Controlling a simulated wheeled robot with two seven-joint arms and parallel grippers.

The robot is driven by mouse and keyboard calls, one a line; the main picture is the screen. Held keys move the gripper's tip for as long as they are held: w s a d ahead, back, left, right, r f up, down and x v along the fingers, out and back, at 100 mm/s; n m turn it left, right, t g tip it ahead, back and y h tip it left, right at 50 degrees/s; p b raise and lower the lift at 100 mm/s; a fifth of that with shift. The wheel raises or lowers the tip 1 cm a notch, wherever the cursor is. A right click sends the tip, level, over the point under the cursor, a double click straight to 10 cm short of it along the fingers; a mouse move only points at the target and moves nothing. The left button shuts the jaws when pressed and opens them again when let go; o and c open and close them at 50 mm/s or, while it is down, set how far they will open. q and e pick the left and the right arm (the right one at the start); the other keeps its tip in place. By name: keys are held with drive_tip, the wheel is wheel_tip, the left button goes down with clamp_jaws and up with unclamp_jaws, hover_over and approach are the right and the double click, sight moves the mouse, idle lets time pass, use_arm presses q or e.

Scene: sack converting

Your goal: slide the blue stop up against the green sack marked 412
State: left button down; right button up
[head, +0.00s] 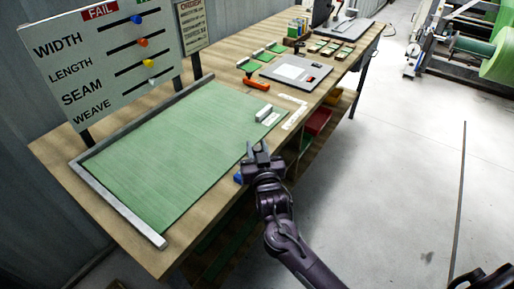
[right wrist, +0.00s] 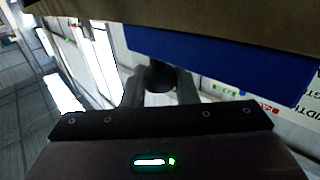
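The green sack (head: 165,150) lies flat on the wooden bench in the head view; no number is readable on it. A small blue piece, probably the blue stop (head: 238,178), shows at the bench's front edge, mostly hidden by my right gripper (head: 258,149). In the right wrist view a broad blue slab (right wrist: 225,65) spans the upper right, beyond the fingers (right wrist: 160,92). The fingers are apart, with a dark round part (right wrist: 158,76) between or just beyond them; I cannot tell if they touch it. My left gripper is not in view.
A grey metal rail (head: 117,204) borders the sack's left end. A white block (head: 263,113) lies on the sack's right part. A FAIL board (head: 100,60) stands behind. An orange-handled tool (head: 257,84) and grey panel (head: 296,72) lie farther right. Open floor lies right of the bench.

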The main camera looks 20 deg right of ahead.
clamp_jaws()
drive_tip(key=shift+w+a, duration=0.7)
drive_tip(key=shift+w, duration=0.15)
drive_tip(key=o, duration=0.9)
unclamp_jaws()
drive_tip(key=shift+c, duration=0.2)
drive_tip(key=s+b, duration=0.1)
drive_tip(key=s, duration=0.6)
drive_tip(key=shift+s+a, duration=0.4)
drive_tip(key=shift+a, duration=0.05)
drive_tip(key=shift+s+f, duration=0.1)
